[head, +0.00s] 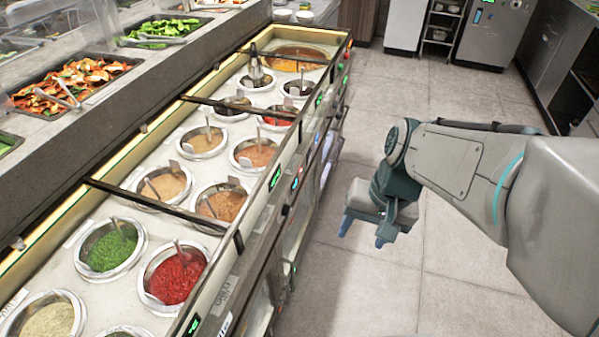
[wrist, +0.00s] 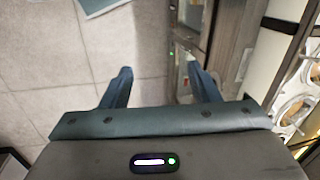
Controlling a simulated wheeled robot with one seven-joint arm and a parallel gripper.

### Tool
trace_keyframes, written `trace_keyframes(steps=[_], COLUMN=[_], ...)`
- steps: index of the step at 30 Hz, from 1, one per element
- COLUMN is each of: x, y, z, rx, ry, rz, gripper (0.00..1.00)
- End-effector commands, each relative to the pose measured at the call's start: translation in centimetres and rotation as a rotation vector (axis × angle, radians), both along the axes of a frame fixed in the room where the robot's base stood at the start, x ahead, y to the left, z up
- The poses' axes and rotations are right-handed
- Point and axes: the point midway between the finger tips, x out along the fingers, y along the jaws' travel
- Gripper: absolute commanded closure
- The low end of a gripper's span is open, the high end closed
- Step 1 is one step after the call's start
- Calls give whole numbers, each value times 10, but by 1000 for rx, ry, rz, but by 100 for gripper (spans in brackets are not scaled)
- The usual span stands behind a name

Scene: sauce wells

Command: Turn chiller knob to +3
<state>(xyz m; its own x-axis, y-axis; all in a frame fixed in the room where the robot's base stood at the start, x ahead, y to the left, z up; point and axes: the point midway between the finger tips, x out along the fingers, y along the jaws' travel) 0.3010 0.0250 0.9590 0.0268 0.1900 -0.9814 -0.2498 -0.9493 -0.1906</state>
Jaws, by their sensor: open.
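My gripper (head: 362,233) hangs over the floor to the right of the sauce counter in the head view. Its two fingers are apart with nothing between them; they also show spread in the wrist view (wrist: 163,88). The counter's front panel (head: 291,200) carries several small green displays, one of them a lit display (head: 275,178) near the middle. Small red and blue lights sit along the same panel. The chiller knob cannot be made out clearly in either view. My gripper is apart from the panel.
The sauce counter (head: 62,262) holds several round wells with spoons. Food trays (head: 77,80) stand on the raised shelf at left. Open tiled floor (head: 400,92) lies right of the counter. Steel cabinets (head: 497,35) stand at the far right.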

Motion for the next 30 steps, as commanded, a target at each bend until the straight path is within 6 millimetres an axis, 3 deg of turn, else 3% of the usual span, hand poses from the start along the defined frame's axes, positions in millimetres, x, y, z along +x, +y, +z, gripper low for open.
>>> trace_keyframes(steps=[1,3,8,15,24,30], x=[4,11,33,86,165,192], y=[5,14,34,49,23,3], z=[-32,-54,-99,-162,-235,-261], rx=[65,160,385,747,1196,1363], ry=[77,170,370,636,859,909], rz=[-69,-163,-373,-681,-1016,-1126], gripper=[45,45,45,45,45,45])
